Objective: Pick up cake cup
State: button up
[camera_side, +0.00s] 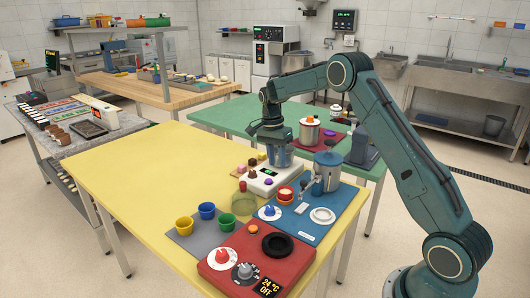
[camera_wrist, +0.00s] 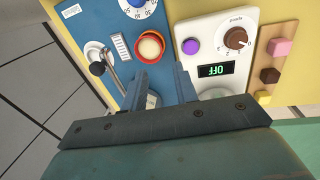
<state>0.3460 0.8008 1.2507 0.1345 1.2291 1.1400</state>
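No cup is marked as the cake cup. A small round cup with a red-orange rim and pale filling (camera_wrist: 149,46) stands on the blue board (camera_wrist: 182,12), just beyond my fingertips in the wrist view. It also shows in the side view (camera_side: 286,195). A yellow cup (camera_side: 184,226), a blue cup (camera_side: 207,211) and a green cup (camera_side: 226,221) stand on a grey mat (camera_side: 186,241). My gripper (camera_side: 278,157) points down above the white device. In the wrist view, its two fingers (camera_wrist: 158,86) are apart, with nothing visibly held between them.
A white device (camera_wrist: 216,88) with a purple button and brown knob shows OFF. Small pink and brown blocks (camera_wrist: 270,75) lie beside it. A metal pot (camera_side: 327,171) stands near my gripper. A red panel (camera_side: 222,278) is at the front. The yellow table's left side is clear.

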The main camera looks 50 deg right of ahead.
jog(key=shift+s+f, duration=0.2)
jog(key=shift+f, duration=1.1)
jog(key=shift+s+f, duration=0.2)
jog(key=shift+f, duration=1.1)
jog(key=shift+s+f, duration=0.2)
jog(key=shift+f, duration=1.1)
jog(key=shift+s+f, duration=0.15)
jog(key=shift+f, duration=1.1)
grip_shut()
